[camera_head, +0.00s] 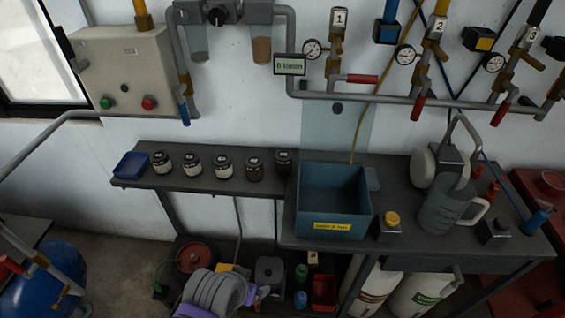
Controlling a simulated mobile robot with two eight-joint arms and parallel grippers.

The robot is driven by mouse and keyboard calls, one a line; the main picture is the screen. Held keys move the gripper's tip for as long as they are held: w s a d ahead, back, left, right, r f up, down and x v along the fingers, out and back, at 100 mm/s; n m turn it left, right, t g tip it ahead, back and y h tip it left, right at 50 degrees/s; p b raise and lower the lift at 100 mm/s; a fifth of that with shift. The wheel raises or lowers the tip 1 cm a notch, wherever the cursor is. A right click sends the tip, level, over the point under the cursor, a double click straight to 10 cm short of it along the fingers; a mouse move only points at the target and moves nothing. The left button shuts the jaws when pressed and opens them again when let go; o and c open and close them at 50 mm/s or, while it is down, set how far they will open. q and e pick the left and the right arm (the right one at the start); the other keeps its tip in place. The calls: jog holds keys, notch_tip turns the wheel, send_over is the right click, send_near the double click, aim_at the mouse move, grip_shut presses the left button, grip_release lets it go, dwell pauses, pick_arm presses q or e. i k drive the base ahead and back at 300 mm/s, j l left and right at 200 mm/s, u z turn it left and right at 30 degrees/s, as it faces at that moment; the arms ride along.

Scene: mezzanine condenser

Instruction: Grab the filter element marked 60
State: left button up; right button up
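Several small dark-capped cylinders with white labels stand upright in a row on the left part of the dark bench; they may be the filter elements. From left to right they are the first (162,162), second (192,163), third (223,166), fourth (254,169) and a last one (284,162) near the blue-grey bin. The label marks are too small to read, so I cannot tell which is 60. Neither of my grippers is in view.
A blue tray (132,165) lies left of the row. The blue-grey bin (334,200) with a yellow label stands to the right, then a yellow-topped button box (390,226) and a grey jug (442,208). Pipes, gauges and red-handled valves (418,106) hang above. Bench space before the row is narrow.

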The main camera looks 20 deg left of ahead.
aim_at(284, 157)
jog(key=j+u, duration=0.75)
jog(key=u, duration=0.2)
jog(key=i+j+u, duration=0.15)
jog(key=j+u, duration=0.15)
jog(key=u, duration=0.15)
jog(key=i+l, duration=0.35)
jog(key=l, duration=0.15)
